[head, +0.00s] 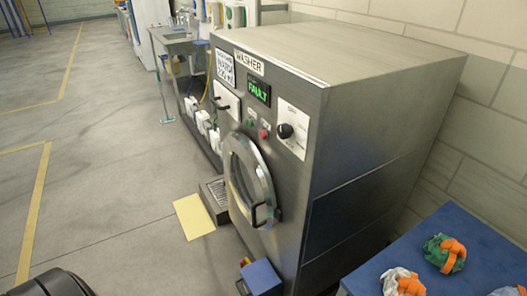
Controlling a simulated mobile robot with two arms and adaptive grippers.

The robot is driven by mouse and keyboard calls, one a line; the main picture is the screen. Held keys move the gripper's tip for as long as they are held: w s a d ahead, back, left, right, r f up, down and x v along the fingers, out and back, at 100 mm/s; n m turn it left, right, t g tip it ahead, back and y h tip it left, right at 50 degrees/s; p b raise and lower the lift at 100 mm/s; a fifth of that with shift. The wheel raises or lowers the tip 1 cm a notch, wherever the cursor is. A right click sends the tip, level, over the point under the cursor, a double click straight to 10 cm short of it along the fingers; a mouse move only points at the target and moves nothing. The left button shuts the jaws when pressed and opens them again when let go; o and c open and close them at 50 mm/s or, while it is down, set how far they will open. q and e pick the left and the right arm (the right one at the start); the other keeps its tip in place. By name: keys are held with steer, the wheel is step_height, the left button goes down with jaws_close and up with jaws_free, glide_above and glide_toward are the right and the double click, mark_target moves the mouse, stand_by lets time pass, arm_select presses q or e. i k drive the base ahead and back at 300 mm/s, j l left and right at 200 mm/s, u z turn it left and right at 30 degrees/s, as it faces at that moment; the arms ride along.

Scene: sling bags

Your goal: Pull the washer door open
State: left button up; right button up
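The washer (385,75) is a large grey metal cabinet in the middle of the head view, with a "WASHER" label and a green "FAULT" display on its front. Its round washer door (265,172) has a metal ring and a glass centre, and sits low on the front. The door looks closed, but the steep angle hides whether there is a small gap. A dark door handle (257,214) is on the ring's lower right. Neither of my grippers is in view.
A blue table (490,245) with green-and-orange and white-and-orange bundles stands at lower right. A blue box (261,277) is on the floor below the door. A yellow floor patch (193,216) and a grated step (215,190) lie beside the washer. The floor at left is open.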

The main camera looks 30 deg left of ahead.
mark_target(264, 218)
steer(key=u, duration=1.2)
